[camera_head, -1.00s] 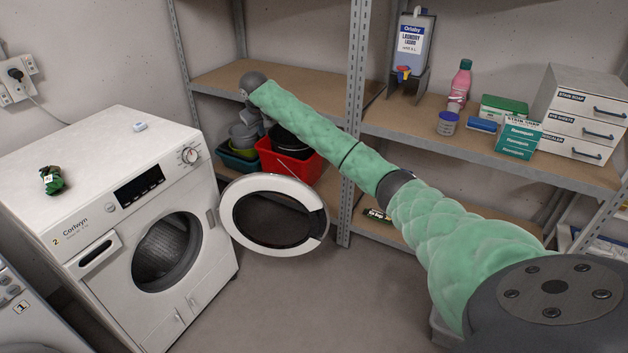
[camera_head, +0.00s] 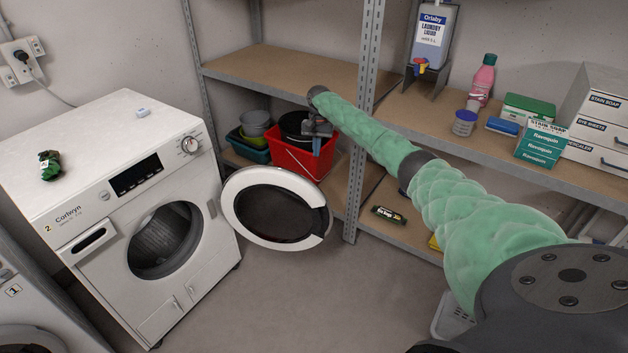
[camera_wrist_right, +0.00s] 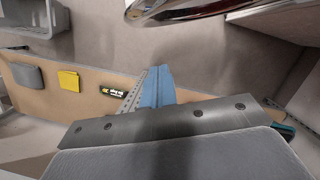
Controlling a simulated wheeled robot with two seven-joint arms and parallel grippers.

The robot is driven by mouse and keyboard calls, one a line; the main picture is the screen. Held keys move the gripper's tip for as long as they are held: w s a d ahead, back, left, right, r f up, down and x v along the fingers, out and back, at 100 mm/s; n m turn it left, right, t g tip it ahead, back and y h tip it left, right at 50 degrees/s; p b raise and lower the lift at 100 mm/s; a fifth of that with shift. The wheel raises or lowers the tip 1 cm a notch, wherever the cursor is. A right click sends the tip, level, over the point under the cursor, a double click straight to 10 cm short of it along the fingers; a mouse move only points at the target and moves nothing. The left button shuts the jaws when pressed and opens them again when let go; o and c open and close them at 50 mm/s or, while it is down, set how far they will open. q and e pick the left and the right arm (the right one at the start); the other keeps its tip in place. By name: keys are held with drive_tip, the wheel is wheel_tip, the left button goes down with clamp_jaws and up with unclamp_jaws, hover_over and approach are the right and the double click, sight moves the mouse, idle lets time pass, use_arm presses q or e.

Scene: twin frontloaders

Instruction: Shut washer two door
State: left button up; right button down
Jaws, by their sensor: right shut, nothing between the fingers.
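Washer two (camera_head: 120,208) is the white front-loader marked 2 at the left. Its round door (camera_head: 276,207), white-rimmed with dark glass, stands wide open to the right of the drum opening. My right gripper (camera_head: 317,147) is shut and empty, pointing down above and beyond the door's right part, with the red bucket behind it in the picture. I see no contact with the door. In the right wrist view the door's rim (camera_wrist_right: 190,9) shows at the top edge, apart from the blue fingers (camera_wrist_right: 158,86). My left gripper is out of view.
A shelf unit with a metal upright (camera_head: 364,120) stands right behind the door. A red bucket (camera_head: 297,158) sits on its lower shelf. A second washer (camera_head: 35,300) marked 1 is at lower left. The floor (camera_head: 260,290) before the door is clear.

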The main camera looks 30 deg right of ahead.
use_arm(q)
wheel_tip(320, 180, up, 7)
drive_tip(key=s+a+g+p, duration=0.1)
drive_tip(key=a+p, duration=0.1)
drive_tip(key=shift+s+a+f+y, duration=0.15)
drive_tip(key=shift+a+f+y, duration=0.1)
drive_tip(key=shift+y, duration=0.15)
use_arm(e)
drive_tip(key=s+a+f, duration=0.4)
drive_tip(key=f, duration=0.6)
drive_tip(key=shift+s+a, duration=0.2)
drive_tip(key=shift+s, duration=0.1)
use_arm(q)
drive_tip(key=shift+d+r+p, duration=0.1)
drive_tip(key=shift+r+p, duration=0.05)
drive_tip(key=shift+p, duration=0.2)
